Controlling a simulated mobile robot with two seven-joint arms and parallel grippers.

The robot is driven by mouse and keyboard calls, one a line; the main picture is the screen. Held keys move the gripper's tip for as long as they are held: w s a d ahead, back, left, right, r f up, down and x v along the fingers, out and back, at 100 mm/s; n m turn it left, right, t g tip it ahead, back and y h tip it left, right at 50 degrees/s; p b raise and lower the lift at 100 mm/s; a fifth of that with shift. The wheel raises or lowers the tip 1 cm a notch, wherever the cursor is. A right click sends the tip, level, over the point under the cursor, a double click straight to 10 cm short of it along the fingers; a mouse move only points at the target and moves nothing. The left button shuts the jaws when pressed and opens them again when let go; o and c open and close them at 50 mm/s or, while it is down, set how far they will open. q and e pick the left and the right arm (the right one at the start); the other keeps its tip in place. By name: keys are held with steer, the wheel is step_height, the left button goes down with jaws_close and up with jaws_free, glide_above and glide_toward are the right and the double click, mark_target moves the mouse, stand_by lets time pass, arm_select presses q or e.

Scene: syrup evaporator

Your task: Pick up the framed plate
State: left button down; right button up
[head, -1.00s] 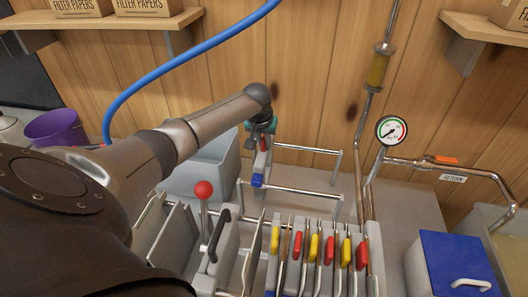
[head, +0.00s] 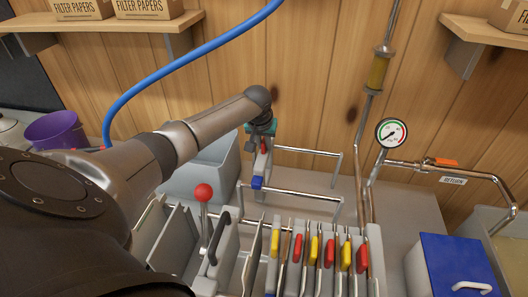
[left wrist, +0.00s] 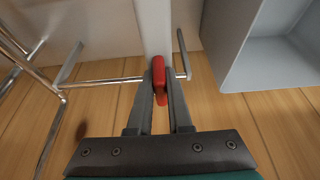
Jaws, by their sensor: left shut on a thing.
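The framed plate (head: 261,168) is light grey and stands upright, edge-on to me, at the left end of a chrome rail rack behind the plate press. It has a red handle (head: 265,148) at its far end and a blue one (head: 257,182) at its near end. My left gripper (head: 262,140) reaches down at the far end. In the left wrist view its two fingers (left wrist: 160,85) are shut on the red handle (left wrist: 158,70), with the pale plate edge (left wrist: 152,25) beyond. Whether the plate is off its rails I cannot tell. My right gripper is not in view.
A grey bin (head: 203,170) stands just left of the plate. Chrome rails (head: 300,190) run to its right. The press in front holds several plates with red and yellow handles, beside a red-knobbed lever (head: 203,192). Pipes and a gauge (head: 391,133) stand at right.

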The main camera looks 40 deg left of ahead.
arm_select(q)
steer(key=shift+r, duration=0.2)
step_height(320, 180, up, 20)
steer(key=p, duration=0.1)
steer(key=shift+p, duration=0.4)
steer(key=shift+w+f, duration=0.1)
stand_by(0.9)
